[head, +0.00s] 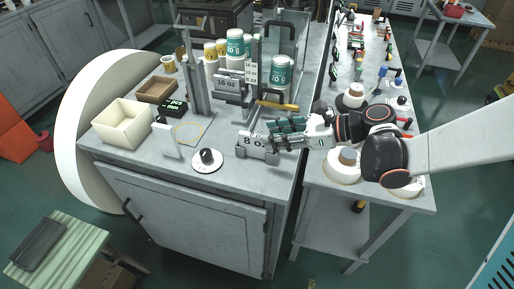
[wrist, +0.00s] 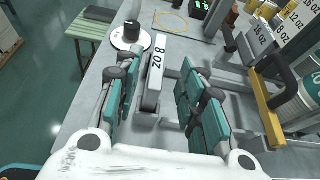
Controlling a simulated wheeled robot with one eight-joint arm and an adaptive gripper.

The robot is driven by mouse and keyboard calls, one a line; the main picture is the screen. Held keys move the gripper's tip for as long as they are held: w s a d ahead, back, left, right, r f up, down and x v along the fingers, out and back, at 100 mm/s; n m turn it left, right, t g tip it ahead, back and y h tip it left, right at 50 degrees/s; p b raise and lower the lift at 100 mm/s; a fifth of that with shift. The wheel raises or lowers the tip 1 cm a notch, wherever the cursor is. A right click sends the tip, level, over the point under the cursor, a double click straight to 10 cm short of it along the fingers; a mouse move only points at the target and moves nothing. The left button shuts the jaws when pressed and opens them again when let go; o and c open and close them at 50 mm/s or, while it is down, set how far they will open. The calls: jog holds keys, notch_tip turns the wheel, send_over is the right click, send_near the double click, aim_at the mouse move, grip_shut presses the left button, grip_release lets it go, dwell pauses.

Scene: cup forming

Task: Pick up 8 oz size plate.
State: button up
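The 8 oz size plate (head: 254,141) is a grey block with a white "8 OZ" label. It sits at the front right of the grey bench. In the wrist view the plate (wrist: 152,98) stands between the two teal-padded fingers of my gripper (wrist: 157,78). The fingers are spread, with a visible gap on each side of the plate. In the head view my gripper (head: 281,137) reaches in from the right beside the plate and hides part of it. The plate's lower part is partly hidden in both views.
A white dial with a black knob (head: 207,160) lies left of the plate. Behind stand a 16 oz plate (head: 228,83), green-white cup stacks (head: 281,72) and a yellow-handled lever (head: 279,105). A cream bin (head: 123,123) is at left. A tool-covered side table (head: 361,84) stands right.

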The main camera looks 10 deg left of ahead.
aim_at(258, 136)
jog(key=shift+b+x, duration=1.05)
jog(key=shift+x, duration=1.75)
jog(key=shift+s+a+r, duration=0.1)
jog(key=shift+s+r, duration=0.05)
jog(key=shift+r, duration=0.05)
grip_shut()
